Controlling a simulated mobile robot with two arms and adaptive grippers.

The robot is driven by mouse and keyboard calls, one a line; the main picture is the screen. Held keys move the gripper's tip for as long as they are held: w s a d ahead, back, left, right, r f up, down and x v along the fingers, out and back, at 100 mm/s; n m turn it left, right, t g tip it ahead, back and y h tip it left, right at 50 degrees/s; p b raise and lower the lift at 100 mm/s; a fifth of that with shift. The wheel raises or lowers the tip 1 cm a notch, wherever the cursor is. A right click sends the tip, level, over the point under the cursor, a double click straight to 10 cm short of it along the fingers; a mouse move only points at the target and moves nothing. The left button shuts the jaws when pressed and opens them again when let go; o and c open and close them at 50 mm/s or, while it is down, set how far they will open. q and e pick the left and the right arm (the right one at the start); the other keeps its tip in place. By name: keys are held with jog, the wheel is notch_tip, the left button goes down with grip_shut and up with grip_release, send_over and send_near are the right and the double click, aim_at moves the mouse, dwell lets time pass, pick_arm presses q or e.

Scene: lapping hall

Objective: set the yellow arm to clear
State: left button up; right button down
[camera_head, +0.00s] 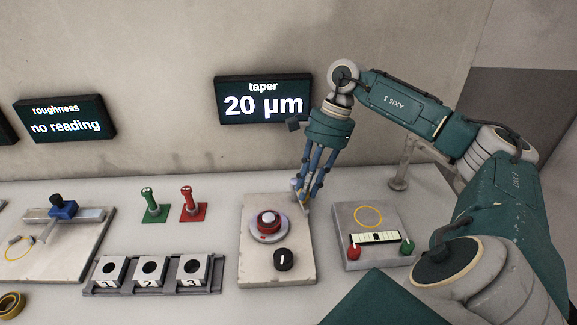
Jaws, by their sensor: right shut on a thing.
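My right gripper (302,188) reaches down to the back right corner of a pale plate (295,265) with a red button. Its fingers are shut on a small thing. A bit of yellow shows between the fingertips, which I take to be the yellow arm (299,189). The fingers hide most of it, so its position cannot be read. My left gripper is not in view.
The plate bears a red-and-white button (267,222) and a black knob (284,260). To its right is a plate with a level strip (374,238). At the left stand green (153,206) and red (190,205) posts and a numbered block rack (150,273). A screen (263,101) reads taper 20 µm.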

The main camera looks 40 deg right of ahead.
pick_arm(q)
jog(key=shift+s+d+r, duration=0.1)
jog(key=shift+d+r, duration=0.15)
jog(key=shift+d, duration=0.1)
pick_arm(e)
jog(key=shift+d+r+n+g, duration=0.25)
jog(key=shift+d+n, duration=0.35)
jog(key=shift+n, duration=0.4)
jog(key=shift+d, duration=0.1)
jog(key=c, duration=1.5)
grip_release()
jog(key=shift+c, duration=0.2)
jog(key=shift+f, duration=0.1)
jog(key=v, duration=1.2)
pick_arm(q)
jog(key=shift+p, duration=0.3)
